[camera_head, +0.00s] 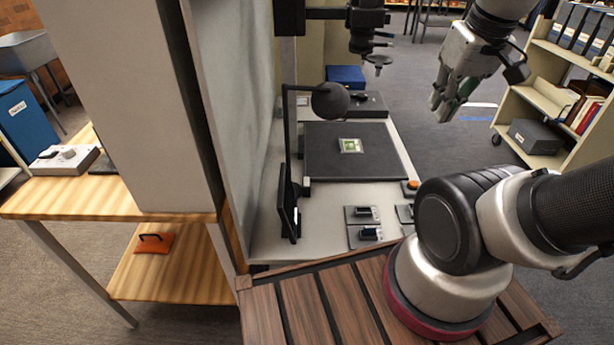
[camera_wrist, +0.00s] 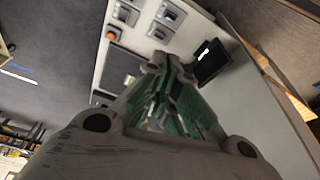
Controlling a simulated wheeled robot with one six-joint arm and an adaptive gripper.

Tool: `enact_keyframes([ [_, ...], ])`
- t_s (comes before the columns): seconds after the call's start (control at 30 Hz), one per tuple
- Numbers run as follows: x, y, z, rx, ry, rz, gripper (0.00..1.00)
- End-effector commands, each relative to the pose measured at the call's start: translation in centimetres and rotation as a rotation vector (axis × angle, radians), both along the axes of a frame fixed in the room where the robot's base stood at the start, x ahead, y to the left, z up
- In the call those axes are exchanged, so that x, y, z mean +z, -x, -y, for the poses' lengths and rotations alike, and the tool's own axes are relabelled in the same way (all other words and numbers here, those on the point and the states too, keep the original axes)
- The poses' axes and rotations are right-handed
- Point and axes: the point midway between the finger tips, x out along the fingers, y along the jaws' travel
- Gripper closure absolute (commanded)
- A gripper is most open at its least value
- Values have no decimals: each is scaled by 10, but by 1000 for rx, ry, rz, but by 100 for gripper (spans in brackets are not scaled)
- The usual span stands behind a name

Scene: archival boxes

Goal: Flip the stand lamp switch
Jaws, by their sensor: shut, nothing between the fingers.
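A black stand lamp with a round head (camera_head: 330,101) rises over a dark pad on the white workbench in the head view. Several small grey switch boxes sit at the bench's near right: one (camera_head: 362,214), one just below it (camera_head: 365,235), and one at the right (camera_head: 405,213), partly hidden by my arm. Similar boxes show at the top of the wrist view (camera_wrist: 172,14). I cannot tell which works the lamp. My gripper (camera_head: 441,108) is shut and empty, raised right of the bench. Its fingers also show in the wrist view (camera_wrist: 172,72).
An orange button (camera_head: 411,186) is at the bench's right edge. A dark screen (camera_head: 289,205) stands at the left, beside a tall partition (camera_head: 237,110). A camera-like device (camera_head: 367,25) hangs above. A bookshelf cart (camera_head: 545,98) stands right; floor between is open.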

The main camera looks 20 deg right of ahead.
Motion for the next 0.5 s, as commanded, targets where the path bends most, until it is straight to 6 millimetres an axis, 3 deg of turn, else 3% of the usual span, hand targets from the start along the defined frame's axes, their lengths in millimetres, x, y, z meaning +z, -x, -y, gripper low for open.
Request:
enact_keyframes([
  [0.27,-56,-20,35,-39,54,-283,100],
  [0.5,-109,-74,90,58,191,-374,100],
])
